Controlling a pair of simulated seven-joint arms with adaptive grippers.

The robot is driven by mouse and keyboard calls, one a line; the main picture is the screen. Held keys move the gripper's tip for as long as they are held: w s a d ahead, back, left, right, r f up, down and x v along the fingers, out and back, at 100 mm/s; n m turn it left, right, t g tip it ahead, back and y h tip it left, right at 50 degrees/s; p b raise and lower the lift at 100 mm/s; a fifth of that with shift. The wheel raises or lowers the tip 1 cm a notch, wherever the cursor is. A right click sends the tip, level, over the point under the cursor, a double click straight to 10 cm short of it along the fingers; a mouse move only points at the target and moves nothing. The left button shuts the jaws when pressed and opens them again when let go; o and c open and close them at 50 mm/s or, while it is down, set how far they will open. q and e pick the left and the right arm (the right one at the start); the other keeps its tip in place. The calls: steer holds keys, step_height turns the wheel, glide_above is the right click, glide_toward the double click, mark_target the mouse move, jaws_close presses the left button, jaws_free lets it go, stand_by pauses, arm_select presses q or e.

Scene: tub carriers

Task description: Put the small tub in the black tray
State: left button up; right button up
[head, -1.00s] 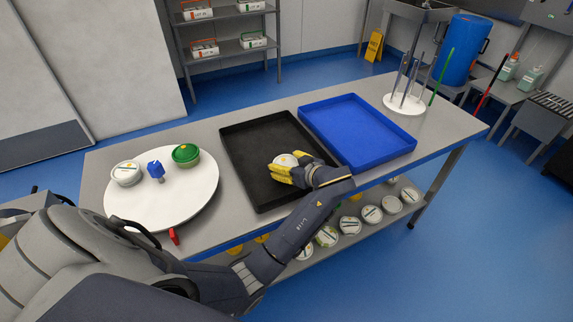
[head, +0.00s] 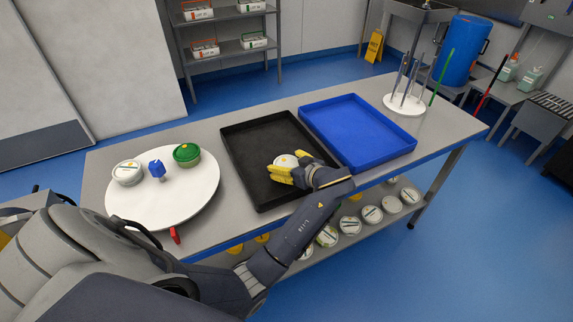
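The small tub (head: 287,160) is pale with a whitish lid and a small yellow mark. It is between the yellow fingertips of my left gripper (head: 287,166), over the front right part of the black tray (head: 243,170). The fingers look shut on it. I cannot tell whether the tub's underside touches the tray floor, because the gripper hides it. The rest of the black tray is empty. My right gripper is not in view.
A white round board (head: 150,207) at the left holds a white-lidded tub (head: 127,173), a blue knob (head: 157,169) and a green-lidded tub (head: 187,154). An empty blue tray (head: 345,122) adjoins the black tray. A white stand with upright rods (head: 404,104) is at the far right.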

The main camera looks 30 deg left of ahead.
arm_select(q)
steer(key=shift+o, duration=1.3)
steer(key=shift+s+d+f, duration=0.1)
steer(key=shift+f, duration=0.65)
steer(key=shift+r, duration=0.6)
steer(key=shift+r+v, duration=0.1)
steer(key=shift+v, duration=1.75)
steer(key=shift+r+v, duration=0.15)
steer(key=shift+v, duration=1.7)
